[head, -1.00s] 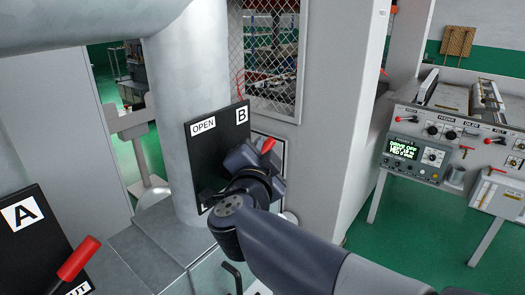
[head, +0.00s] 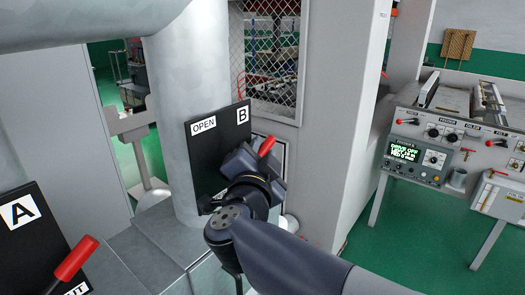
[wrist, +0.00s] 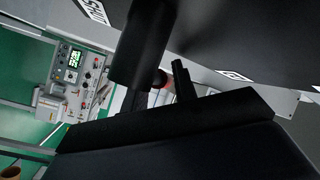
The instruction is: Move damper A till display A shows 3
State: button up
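Damper A's black plate (head: 42,240) with a white "A" label is at the lower left in the head view. Its red-gripped lever (head: 76,259) slants up to the right over a partly hidden label. In the head view my arm's end is in front of damper B's black plate (head: 208,165), well right of damper A, and my fingertips are hidden behind it. In the wrist view my gripper (wrist: 163,88) shows one dark finger and a black cylinder beside it; its opening is unclear. A small red end shows behind them. No display marked A can be made out.
Damper B's red-tipped lever (head: 266,146) stands beside my wrist. A round grey duct (head: 183,100) stands behind its plate, and a thick pipe crosses the upper left. A bench with a lit green display (head: 404,151) stands on the right. Green floor lies open before it.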

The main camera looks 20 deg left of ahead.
jog(key=s+d+b, duration=0.1)
jog(key=s, duration=0.8)
jog(key=shift+s+d+f+b, duration=0.15)
jog(key=shift+s+f+b, duration=0.1)
jog(key=shift+s+b, duration=0.15)
jog(key=shift+w, duration=0.1)
jog(key=w, duration=0.3)
jog(key=w+a+p, duration=0.1)
jog(key=w, duration=0.3)
jog(key=w+p, duration=0.1)
jog(key=w, duration=0.2)
jog(key=shift+w+a+r, duration=0.2)
jog(key=shift+w+r, duration=0.1)
jog(key=shift+r, duration=0.05)
jog(key=shift+w+p, duration=0.15)
jog(key=shift+p, duration=0.15)
jog(key=shift+f+g, duration=0.2)
jog(key=shift+g, duration=0.1)
